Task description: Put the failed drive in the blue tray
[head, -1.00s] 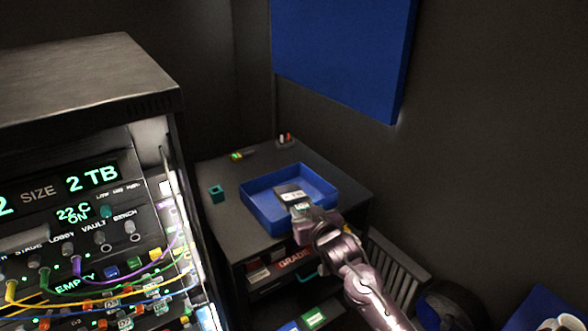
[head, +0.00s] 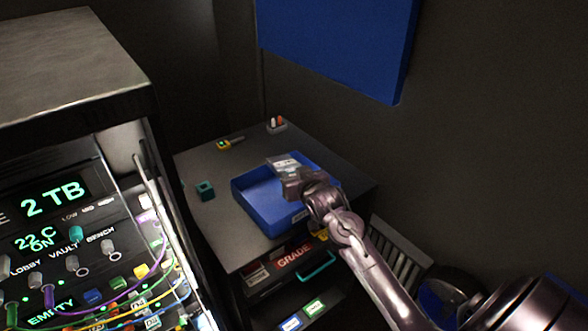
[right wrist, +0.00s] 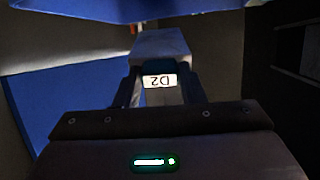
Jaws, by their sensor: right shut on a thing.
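The blue tray (head: 262,222) sits on top of a dark cabinet. My right gripper (head: 293,178) is over the tray's back right part, shut on a grey drive with a pale label (head: 283,163). In the right wrist view the drive (right wrist: 160,48) is between the two fingers (right wrist: 160,85), and a label reading D2 (right wrist: 159,81) faces the camera. The drive overlaps the tray's far rim in the head view; I cannot tell its exact height above the tray floor. The visible tray floor is bare. My left gripper is not in view.
A teal cube (head: 205,190) stands left of the tray on the cabinet top (head: 215,232). A small holder (head: 277,125) and a yellow-green item (head: 224,145) are at the back. A rack with cables and knobs (head: 80,240) stands at left. A drawer marked GRADE (head: 293,257) is below.

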